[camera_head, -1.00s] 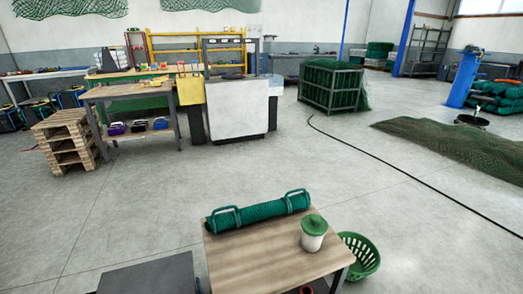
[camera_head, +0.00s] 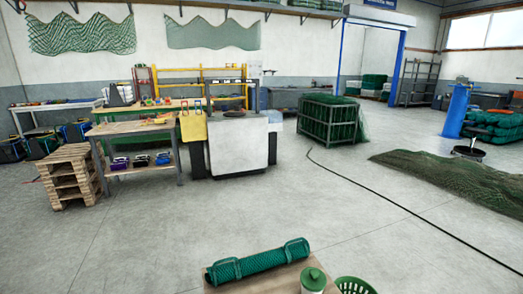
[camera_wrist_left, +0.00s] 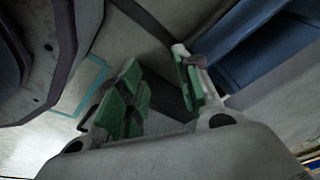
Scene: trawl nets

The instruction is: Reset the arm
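My left gripper (camera_wrist_left: 158,78) shows in the left wrist view, with green pads on both fingers. The fingers are apart, and I see nothing held between them. Dark and grey surfaces lie close around it in that view; I cannot tell what they all are. Neither arm nor gripper shows in the head view. My right gripper is in no view.
A green net roll with handles (camera_head: 258,262) and a white cup with a green lid (camera_head: 313,280) stand on the table at the bottom. A green basket (camera_head: 355,286) is beside it. A workbench (camera_head: 135,128), pallets (camera_head: 70,175) and net cage (camera_head: 328,120) stand farther back, beyond open floor.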

